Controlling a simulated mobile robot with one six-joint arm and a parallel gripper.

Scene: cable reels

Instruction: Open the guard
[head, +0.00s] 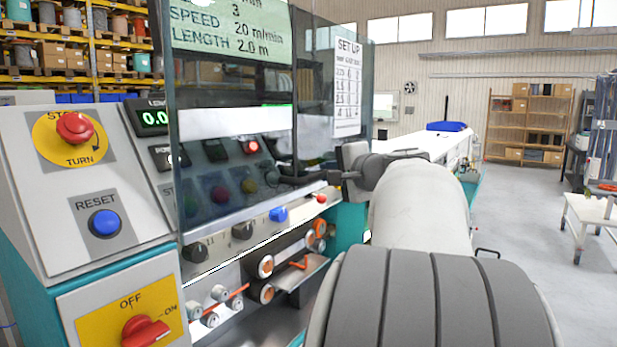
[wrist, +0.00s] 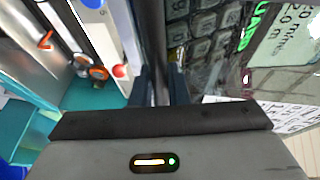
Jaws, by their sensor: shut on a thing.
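The guard (head: 225,135) is a clear, dark-tinted panel standing upright in front of the machine's control face in the head view. Buttons and a white strip show through it. In the wrist view its see-through face with lettering (wrist: 265,60) fills the right side. My gripper (head: 290,179) reaches in from the right at the guard's lower right part. In the wrist view, my gripper (wrist: 160,90) is shut on a dark bar (wrist: 156,35), which looks like the guard's handle. The exact grip is partly hidden in the head view.
A console with a red stop button (head: 74,127), blue reset button (head: 105,223) and red on/off switch (head: 145,331) stands at left. Wire rollers (head: 265,267) sit below the guard. Floor (head: 535,230) is free at right, near a white table (head: 590,212).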

